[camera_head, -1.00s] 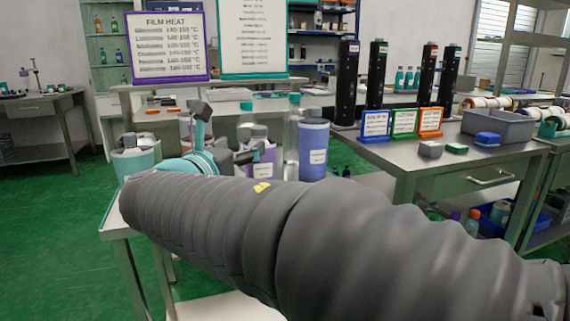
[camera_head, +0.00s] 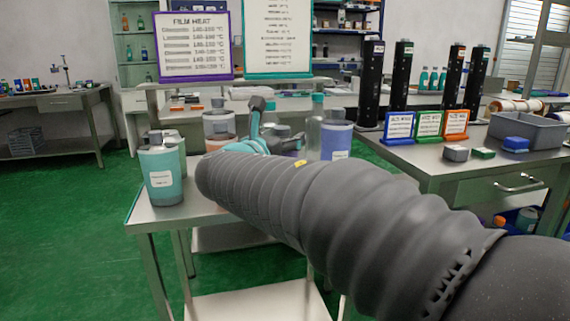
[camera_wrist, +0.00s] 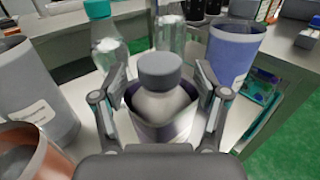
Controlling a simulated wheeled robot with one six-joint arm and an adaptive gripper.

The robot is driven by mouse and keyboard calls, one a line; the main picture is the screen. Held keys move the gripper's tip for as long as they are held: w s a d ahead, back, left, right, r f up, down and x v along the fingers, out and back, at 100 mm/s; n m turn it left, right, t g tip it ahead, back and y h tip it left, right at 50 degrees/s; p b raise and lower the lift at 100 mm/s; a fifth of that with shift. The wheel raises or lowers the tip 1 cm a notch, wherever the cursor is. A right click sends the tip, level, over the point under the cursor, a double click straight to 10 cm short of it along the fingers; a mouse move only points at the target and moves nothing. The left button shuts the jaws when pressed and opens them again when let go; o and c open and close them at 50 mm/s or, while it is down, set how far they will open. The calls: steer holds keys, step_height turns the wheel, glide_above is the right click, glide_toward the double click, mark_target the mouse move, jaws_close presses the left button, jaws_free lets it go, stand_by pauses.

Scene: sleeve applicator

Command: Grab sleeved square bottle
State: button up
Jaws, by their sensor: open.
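In the wrist view, a bottle with a grey cap and pale shoulders (camera_wrist: 160,102) stands upright, with a dark purple sleeve (camera_wrist: 178,132) around its body. My gripper (camera_wrist: 161,88) is open, with one finger on each side of this bottle. I cannot tell whether either finger touches it. In the head view, my gripper (camera_head: 272,132) is over the small metal table (camera_head: 150,218), partly hidden behind my arm. The purple-sleeved bottle is mostly or wholly hidden there.
A teal-sleeved bottle (camera_head: 163,178) stands at the table's left. A blue-sleeved container (camera_wrist: 232,52) and clear teal-capped bottle (camera_wrist: 108,45) stand behind my fingers. A grey container (camera_wrist: 35,95) and copper-coloured one (camera_wrist: 35,150) are close on the left. A metal bench (camera_head: 450,165) is at right.

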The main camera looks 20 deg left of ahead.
steer(key=c, duration=1.3)
steer(key=shift+f, duration=0.1)
jaws_close()
